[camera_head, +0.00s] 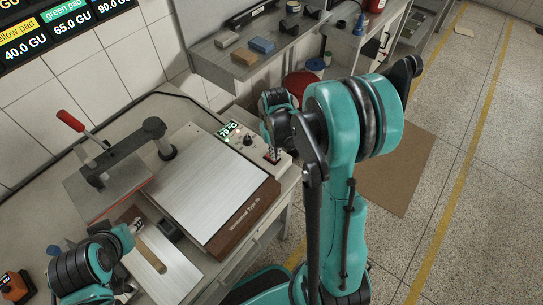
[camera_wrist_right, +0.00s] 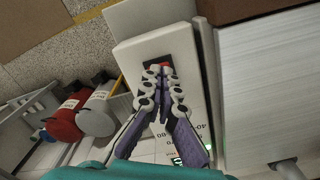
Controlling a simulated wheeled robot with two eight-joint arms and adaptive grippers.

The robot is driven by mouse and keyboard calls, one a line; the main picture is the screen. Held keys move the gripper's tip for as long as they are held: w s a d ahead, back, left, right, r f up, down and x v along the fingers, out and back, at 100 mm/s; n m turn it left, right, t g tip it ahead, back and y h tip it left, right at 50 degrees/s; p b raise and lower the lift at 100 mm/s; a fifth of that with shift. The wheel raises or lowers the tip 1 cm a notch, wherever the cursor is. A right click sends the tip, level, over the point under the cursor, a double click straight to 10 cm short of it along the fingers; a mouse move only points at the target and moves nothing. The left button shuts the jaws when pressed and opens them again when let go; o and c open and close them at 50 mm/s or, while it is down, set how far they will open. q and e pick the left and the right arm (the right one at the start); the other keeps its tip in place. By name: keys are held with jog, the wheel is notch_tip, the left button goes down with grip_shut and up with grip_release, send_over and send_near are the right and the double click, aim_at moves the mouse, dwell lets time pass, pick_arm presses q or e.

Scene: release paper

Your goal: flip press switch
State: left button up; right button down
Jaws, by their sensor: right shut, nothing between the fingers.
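The press switch is a small red rocker in a black frame (camera_wrist_right: 165,60) on the white control box, largely covered by my fingertips in the right wrist view. The control box (camera_wrist_right: 135,19) also shows in the head view (camera_head: 255,155), with a lit display and a black knob (camera_head: 247,140). My right gripper (camera_wrist_right: 162,72) is shut and empty, its fingertips over or at the switch; contact cannot be told. It also shows in the head view (camera_head: 273,153). My left gripper (camera_head: 136,226) is at the lower left near the metal plate; its fingers are too small to read.
The heat press has a flat metal platen (camera_head: 200,180) with a brown front edge. A clamp with a red handle (camera_head: 71,121) stands left. A shelf (camera_head: 225,66) with small blocks is behind. Red containers (camera_wrist_right: 65,125) show in the wrist view. Floor at right is open.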

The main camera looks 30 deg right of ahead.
jog(key=shift+r+p, duration=2.5)
jog(key=shift+r, duration=0.95)
jog(key=s+a+r+n+t+b, duration=0.1)
jog(key=s+a+r+t+b, duration=0.2)
jog(key=s+a+t+b, duration=0.4)
jog(key=s+a+b, duration=0.3)
jog(key=s, duration=0.1)
jog(key=shift+a, duration=0.3)
